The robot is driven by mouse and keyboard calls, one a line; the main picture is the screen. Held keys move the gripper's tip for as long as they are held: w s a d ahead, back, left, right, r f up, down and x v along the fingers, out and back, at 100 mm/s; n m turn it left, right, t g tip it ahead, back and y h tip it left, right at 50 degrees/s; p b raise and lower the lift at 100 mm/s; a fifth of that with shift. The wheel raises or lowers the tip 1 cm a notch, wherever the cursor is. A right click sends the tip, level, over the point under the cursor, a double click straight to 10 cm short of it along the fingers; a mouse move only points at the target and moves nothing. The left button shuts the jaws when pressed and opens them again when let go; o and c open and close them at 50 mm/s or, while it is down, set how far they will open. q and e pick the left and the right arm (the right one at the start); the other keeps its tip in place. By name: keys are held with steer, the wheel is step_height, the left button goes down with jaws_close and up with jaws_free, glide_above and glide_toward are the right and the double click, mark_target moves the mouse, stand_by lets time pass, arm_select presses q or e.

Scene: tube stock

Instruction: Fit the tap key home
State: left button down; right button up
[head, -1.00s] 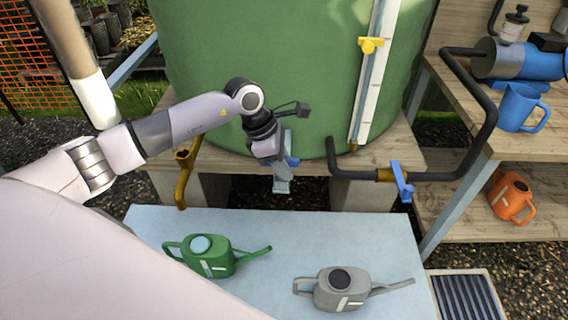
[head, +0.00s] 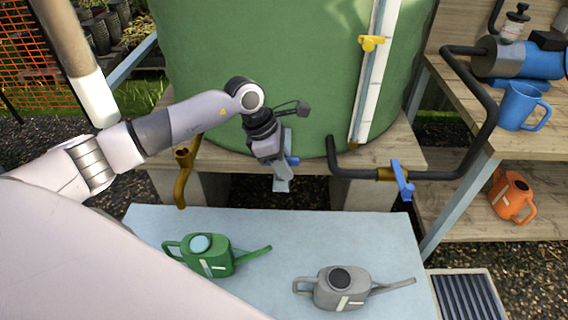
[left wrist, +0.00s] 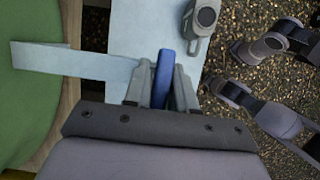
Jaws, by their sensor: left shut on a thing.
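My left gripper (head: 282,182) hangs in front of the green tank, above the gap between the tank's stand and the pale blue table. It is shut on a blue tap key (left wrist: 163,80), whose bar shows between the fingers in the left wrist view. In the head view only a bit of blue (head: 293,161) shows beside the fingers. A brass tap (head: 183,172) is on the left of the tank front, apart from the gripper. A blue-handled valve (head: 402,180) sits on the dark pipe to the right. My right gripper is not clearly seen.
A green watering can (head: 211,256) and a grey watering can (head: 340,289) stand on the pale blue table (head: 330,235). The wooden tank stand (head: 235,162) lies behind the gripper. A dark pipe (head: 470,165) bends at the right. A blue jug (head: 520,105) stands on the shelf.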

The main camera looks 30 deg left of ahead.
arm_select(q)
steer(key=shift+f+b, duration=0.3)
steer(key=shift+f, duration=0.05)
steer(key=shift+s+f, duration=0.15)
steer(key=shift+f, duration=0.1)
stand_by(0.7)
steer(key=shift+b, duration=0.4)
stand_by(0.6)
stand_by(0.4)
steer(key=c, duration=0.8)
jaws_free()
steer(key=shift+f, duration=0.1)
steer(key=shift+c, duration=0.2)
steer(key=shift+r, duration=0.2)
